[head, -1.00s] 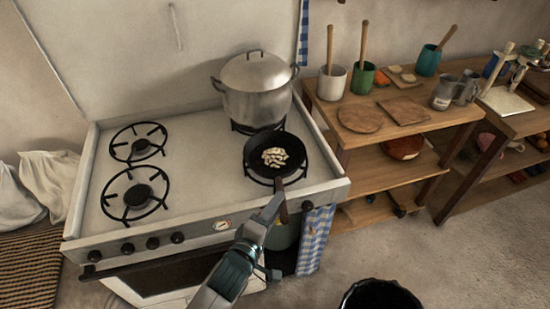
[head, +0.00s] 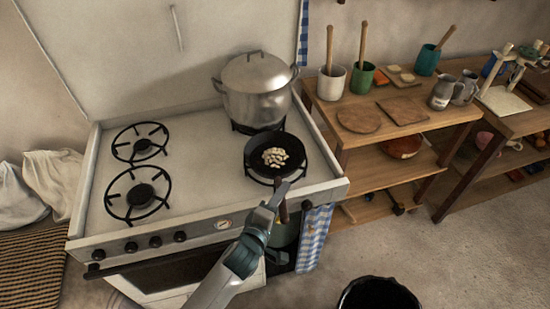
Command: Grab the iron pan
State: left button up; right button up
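The iron pan (head: 261,146) is black and sits on the front right burner of the stove. Several pale pieces of food (head: 275,157) lie in it. Its dark brown handle points toward me over the stove's front edge. My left gripper (head: 279,192) is at the handle, and its fingers overlap the handle in the picture. Part of the handle shows just right of and below the fingers. I cannot tell whether the fingers are closed on it. My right gripper is not in view.
A lidded metal pot (head: 256,92) stands behind the pan on the back right burner. The two left burners are empty. A blue checked cloth (head: 314,238) hangs at the stove's right front. A wooden shelf (head: 440,118) with cups and boards stands to the right. A black bin (head: 378,296) is on the floor.

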pick_arm(q)
jog(key=shift+w, duration=0.15)
dwell(0.3)
grip_shut()
jog(key=shift+f, duration=0.1)
dwell(1.0)
jog(key=shift+r, duration=0.2)
